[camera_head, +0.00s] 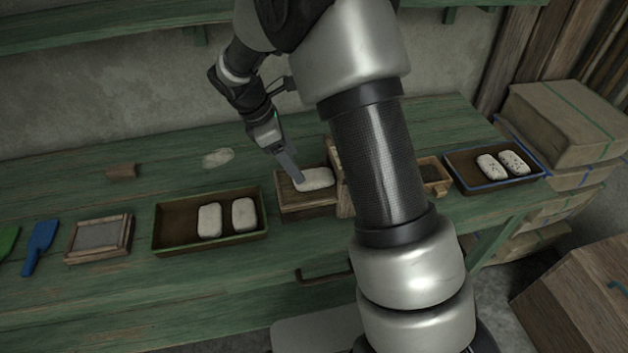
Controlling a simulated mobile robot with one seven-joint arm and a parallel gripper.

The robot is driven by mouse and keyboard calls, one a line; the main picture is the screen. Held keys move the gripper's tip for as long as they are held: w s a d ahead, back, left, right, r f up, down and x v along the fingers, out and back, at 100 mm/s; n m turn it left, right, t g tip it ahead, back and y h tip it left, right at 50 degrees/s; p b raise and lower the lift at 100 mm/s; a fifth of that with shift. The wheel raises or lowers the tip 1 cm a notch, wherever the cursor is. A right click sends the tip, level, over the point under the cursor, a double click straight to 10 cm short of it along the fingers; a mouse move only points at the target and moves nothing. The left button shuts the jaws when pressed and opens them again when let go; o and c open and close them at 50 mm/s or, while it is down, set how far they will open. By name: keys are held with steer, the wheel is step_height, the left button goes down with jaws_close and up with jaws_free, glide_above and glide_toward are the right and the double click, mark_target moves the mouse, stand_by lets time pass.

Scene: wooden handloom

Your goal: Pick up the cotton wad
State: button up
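A whitish, faintly speckled wad (315,179) lies on a low wooden box or stand (309,204) at the middle of the green bench. My gripper (296,178) reaches down from the back left, its tip at the wad's left end. I cannot tell whether it touches the wad. The fingers show edge-on, so their opening is hidden. Two similar white wads, one on the left (209,220) and one on the right (243,214), lie in a green-rimmed tray (163,246). A flat pale patch (218,158), perhaps cotton, lies on the bench behind that tray.
A blue-rimmed tray (463,178) at the right holds two dark-speckled wads. A small wooden box (436,187) is left of it, partly behind my arm. A framed screen (98,238), blue tool (40,245) and brown block (122,171) are at the left. A shelf (110,25) overhangs the back.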

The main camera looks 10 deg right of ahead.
mark_target(314, 180)
steer(key=x, duration=0.7)
steer(key=shift+w+d+f+b, duration=0.1)
steer(key=shift+b, duration=0.2)
steer(key=c, duration=1.1)
